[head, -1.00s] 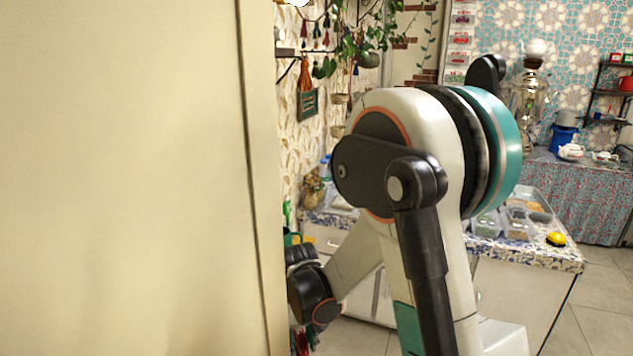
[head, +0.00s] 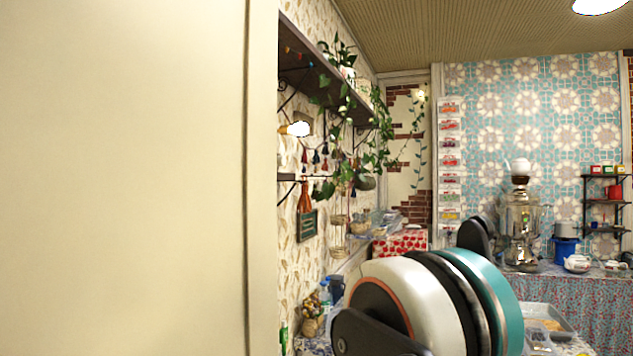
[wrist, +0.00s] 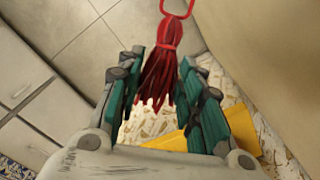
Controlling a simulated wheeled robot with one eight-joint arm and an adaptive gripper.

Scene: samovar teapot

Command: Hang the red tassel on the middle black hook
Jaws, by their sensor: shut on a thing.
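The red tassel (wrist: 158,82) shows in the wrist view, with a red loop at its top and loose strands below. My gripper (wrist: 163,60) is shut on it, with one green-padded finger on each side. The loop sticks out beyond the fingertips. My gripper and this tassel are not seen in the head view. Several small dark and red tassels (head: 316,156) hang along the patterned wall in the head view. The black hooks are too small to tell apart there, so I cannot pick out the middle one.
A large cream panel (head: 125,180) blocks the left of the head view. A dark shelf (head: 305,72) with trailing plants (head: 345,95) is on the wall. A samovar (head: 522,225) stands at the back right. A yellow item (wrist: 170,141) lies behind my fingers.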

